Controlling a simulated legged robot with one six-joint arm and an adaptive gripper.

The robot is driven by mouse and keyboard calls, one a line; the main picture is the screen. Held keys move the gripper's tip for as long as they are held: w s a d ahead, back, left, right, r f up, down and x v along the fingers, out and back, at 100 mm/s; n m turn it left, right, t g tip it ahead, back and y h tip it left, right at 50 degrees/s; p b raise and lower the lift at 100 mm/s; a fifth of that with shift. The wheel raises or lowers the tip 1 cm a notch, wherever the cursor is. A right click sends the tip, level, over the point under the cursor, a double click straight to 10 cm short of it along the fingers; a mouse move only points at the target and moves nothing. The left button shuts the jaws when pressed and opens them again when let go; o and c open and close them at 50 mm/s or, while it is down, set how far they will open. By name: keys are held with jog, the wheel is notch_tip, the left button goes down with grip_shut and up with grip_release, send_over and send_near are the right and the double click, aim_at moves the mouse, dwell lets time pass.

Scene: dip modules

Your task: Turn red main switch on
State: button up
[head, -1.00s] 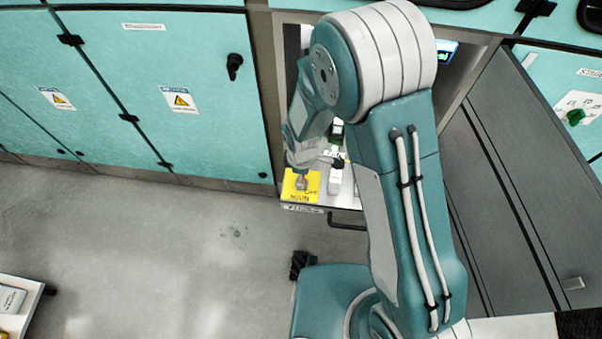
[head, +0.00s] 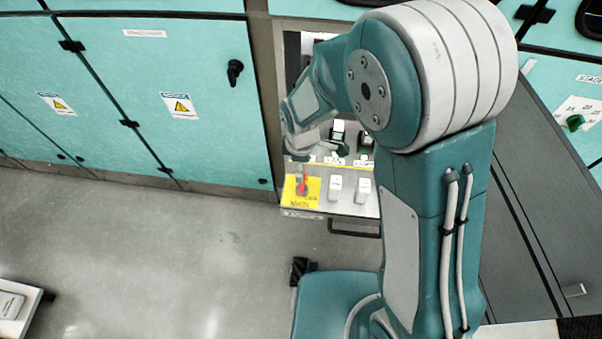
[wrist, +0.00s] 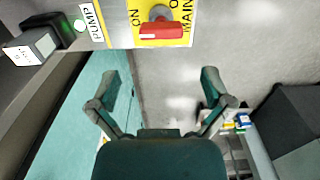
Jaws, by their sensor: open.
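The red main switch (head: 301,186) sits on a yellow plate marked MAIN (head: 311,199) at the lower left of the control panel. In the wrist view its red handle (wrist: 162,31) lies crosswise at the top, with ON printed to its left and part of another word to its right. My gripper (head: 318,150) is above the panel, beyond the switch in the head view and apart from it. In the wrist view my gripper (wrist: 160,84) has its two fingers wide apart, with nothing between them.
White switches (head: 335,188) sit right of the main switch, with green-lit ones (head: 338,131) behind. The PUMP label (wrist: 93,22) is beside the yellow plate. A handle bar (head: 354,229) runs below the panel. Teal cabinets (head: 150,90) stand left; the floor (head: 150,250) before them is mostly clear.

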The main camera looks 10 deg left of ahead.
jog(key=shift+r, duration=1.8)
jog(key=s+d+r+m+t, duration=0.2)
jog(key=s+d+r+m, duration=0.1)
jog(key=d+r+m, duration=0.55)
jog(key=s+d+r+m+t, duration=0.2)
jog(key=d+r+m, duration=0.3)
jog(key=d+r, duration=0.5)
jog(key=s+d+r+m+t, duration=0.1)
jog(key=s+d+r+m, duration=0.2)
jog(key=s, duration=0.4)
jog(key=shift+d+r+m+t, duration=0.3)
jog(key=shift+r+m, duration=0.3)
jog(key=shift+m, duration=0.45)
